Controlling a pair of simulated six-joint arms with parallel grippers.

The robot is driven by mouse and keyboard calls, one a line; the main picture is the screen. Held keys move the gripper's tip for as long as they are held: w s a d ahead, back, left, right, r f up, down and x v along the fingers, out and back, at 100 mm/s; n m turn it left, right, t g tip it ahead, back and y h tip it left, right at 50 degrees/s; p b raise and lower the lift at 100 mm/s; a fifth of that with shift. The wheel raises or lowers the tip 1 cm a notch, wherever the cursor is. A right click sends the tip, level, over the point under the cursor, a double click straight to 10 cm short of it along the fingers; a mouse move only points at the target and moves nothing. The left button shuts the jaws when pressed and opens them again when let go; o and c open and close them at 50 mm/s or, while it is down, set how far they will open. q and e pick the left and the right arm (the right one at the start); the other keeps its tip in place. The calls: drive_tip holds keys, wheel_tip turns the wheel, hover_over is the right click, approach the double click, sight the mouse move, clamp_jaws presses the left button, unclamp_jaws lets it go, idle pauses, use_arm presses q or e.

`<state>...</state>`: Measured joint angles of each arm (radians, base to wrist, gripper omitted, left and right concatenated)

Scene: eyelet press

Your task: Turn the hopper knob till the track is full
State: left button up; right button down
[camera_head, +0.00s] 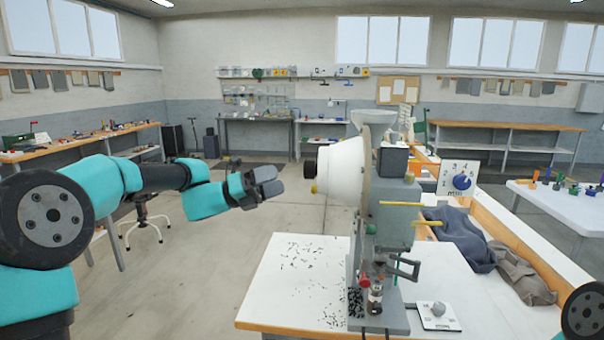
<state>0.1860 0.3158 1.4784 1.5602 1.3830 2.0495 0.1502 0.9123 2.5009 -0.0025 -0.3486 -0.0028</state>
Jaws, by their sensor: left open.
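The eyelet press (392,225) stands on a white-topped bench. Its white, drum-shaped hopper (341,170) faces left, with a dark hopper knob (309,168) at its left end. My left gripper (277,181) is open and empty, just left of the knob and slightly lower. A gap shows between its fingertips and the knob. The track is too small or hidden to make out, so I cannot tell how full it is. My right gripper is out of view; only part of my right arm shows at the bottom right corner.
Small dark bits lie scattered on the bench top (285,300) left of the press. A numbered dial (461,182) with a blue knob stands to the right. A small plate with a grey knob (438,310) sits at the press's foot. Dark cloths (458,235) lie further right.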

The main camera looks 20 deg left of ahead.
sight(311, 170)
use_arm(q)
drive_tip(key=x, duration=0.7)
drive_tip(key=shift+d, duration=0.3)
drive_tip(key=shift+w, duration=0.1)
drive_tip(key=c, duration=0.9)
